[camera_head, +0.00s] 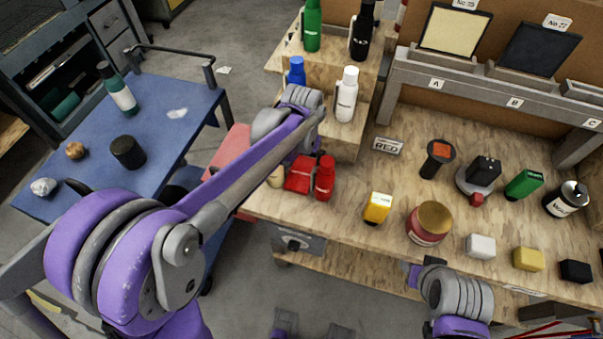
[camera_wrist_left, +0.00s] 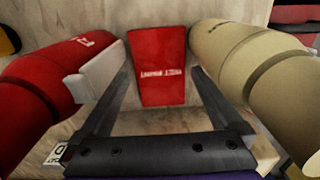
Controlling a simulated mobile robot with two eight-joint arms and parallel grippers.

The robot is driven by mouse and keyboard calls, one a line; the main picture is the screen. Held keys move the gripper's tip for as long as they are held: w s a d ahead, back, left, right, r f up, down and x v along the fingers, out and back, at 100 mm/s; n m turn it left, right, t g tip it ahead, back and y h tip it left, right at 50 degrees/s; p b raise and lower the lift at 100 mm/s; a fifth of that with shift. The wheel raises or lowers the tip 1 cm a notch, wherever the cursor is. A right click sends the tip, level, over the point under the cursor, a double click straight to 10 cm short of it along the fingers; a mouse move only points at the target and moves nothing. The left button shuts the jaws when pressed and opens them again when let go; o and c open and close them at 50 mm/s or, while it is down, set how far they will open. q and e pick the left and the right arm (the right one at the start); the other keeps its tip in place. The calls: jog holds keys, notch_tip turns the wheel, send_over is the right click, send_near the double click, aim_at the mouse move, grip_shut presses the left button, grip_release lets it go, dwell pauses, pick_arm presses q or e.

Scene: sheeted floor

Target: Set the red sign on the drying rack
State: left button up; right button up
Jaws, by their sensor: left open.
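The red sign (camera_wrist_left: 160,62), a tapered red panel with small white lettering, stands between a red bottle (camera_wrist_left: 50,80) and a cream bottle (camera_wrist_left: 255,75) in the left wrist view. It also shows in the head view (camera_head: 299,174), partly under my left wrist. My left gripper (camera_wrist_left: 158,78) is open, with its fingers on either side of the sign's lower part; contact cannot be told. In the head view my left fingertips are hidden. The grey drying rack (camera_head: 462,80), marked A, B and C, holds a cream panel and a dark panel. My right gripper (camera_head: 413,274) is at the bench's front edge, its jaws unclear.
The wooden bench holds a yellow bottle (camera_head: 377,208), a red jar (camera_head: 429,223), a black-handled tool (camera_head: 437,158) and several small blocks. A white bottle (camera_head: 347,95) stands on the stepped shelf. A "RED" plate (camera_head: 388,146) lies near the rack. A blue cart (camera_head: 165,120) is at left.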

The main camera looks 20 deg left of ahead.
aim_at(302, 173)
pick_arm(q)
jog(key=shift+f, duration=0.65)
jog(key=c, duration=1.3)
notch_tip(302, 173, up, 18)
jog(key=shift+r+p, duration=0.1)
jog(key=shift+p, duration=0.6)
